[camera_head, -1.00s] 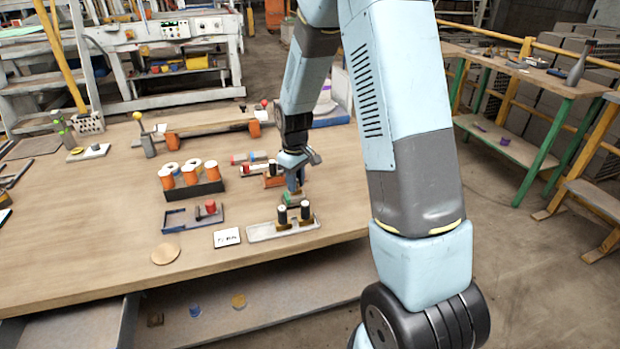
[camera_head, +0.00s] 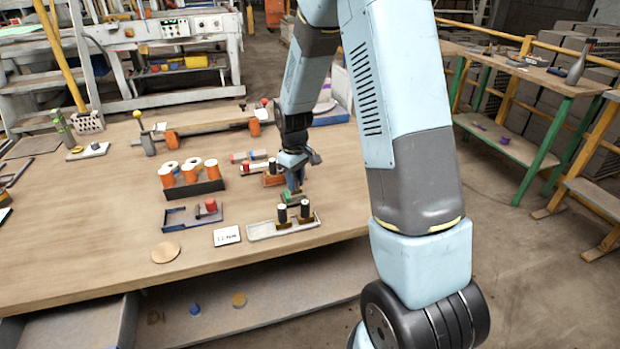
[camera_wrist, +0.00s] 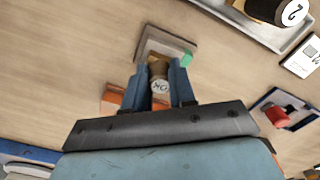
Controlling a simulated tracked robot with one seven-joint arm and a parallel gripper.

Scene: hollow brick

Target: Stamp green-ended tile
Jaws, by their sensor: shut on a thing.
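My gripper (camera_head: 294,186) is low over the table. In the wrist view my gripper (camera_wrist: 160,82) has its two blue fingers closed on a brown stamp (camera_wrist: 157,69) with a round white top marked "OK" (camera_wrist: 159,87). The green-ended tile (camera_wrist: 187,58) lies at the stamp's far side in the wrist view, on or in a pale grey-brown piece (camera_wrist: 160,43). Only its green end shows clearly; it also shows in the head view (camera_head: 289,198) just below the gripper. The fingers and stamp hide the rest, and I cannot tell whether the stamp's face touches the tile.
A grey tray (camera_head: 262,233) with two black-topped stamps stands in front. To the left are a small card (camera_head: 227,236), a blue ink-pad box (camera_head: 175,221) with a red knob, and a black rack (camera_head: 205,189) of orange rolls.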

